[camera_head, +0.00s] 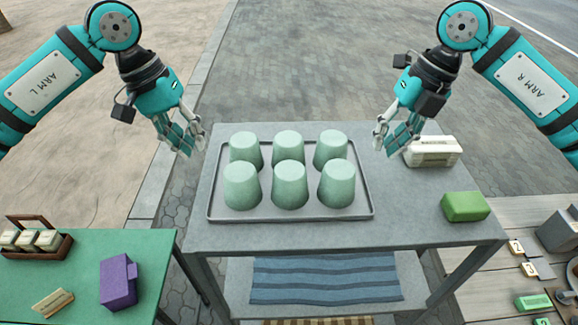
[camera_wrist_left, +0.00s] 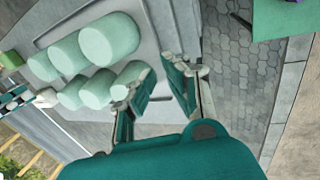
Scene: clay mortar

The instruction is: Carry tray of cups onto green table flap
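The grey tray (camera_head: 225,216) lies on the grey table (camera_head: 420,225) and bears several pale green upside-down cups (camera_head: 290,185) in two rows. The green table flap (camera_head: 85,285) is at the lower left, lower than and apart from the grey table. My left gripper (camera_head: 190,145) is open and empty beside the tray's far left corner. The left wrist view shows its spread fingers (camera_wrist_left: 160,90) near the tray (camera_wrist_left: 160,60) and cups (camera_wrist_left: 110,40). My right gripper (camera_head: 390,145) hovers right of the tray, fingers apart, holding nothing.
A purple box (camera_head: 118,282) and a wooden caddy of small blocks (camera_head: 35,238) stand on the green flap, with a tan bar (camera_head: 53,301) nearby. A green block (camera_head: 465,207) and a cream box (camera_head: 433,152) sit right of the tray. A striped blue cloth (camera_head: 325,278) lies on the lower shelf.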

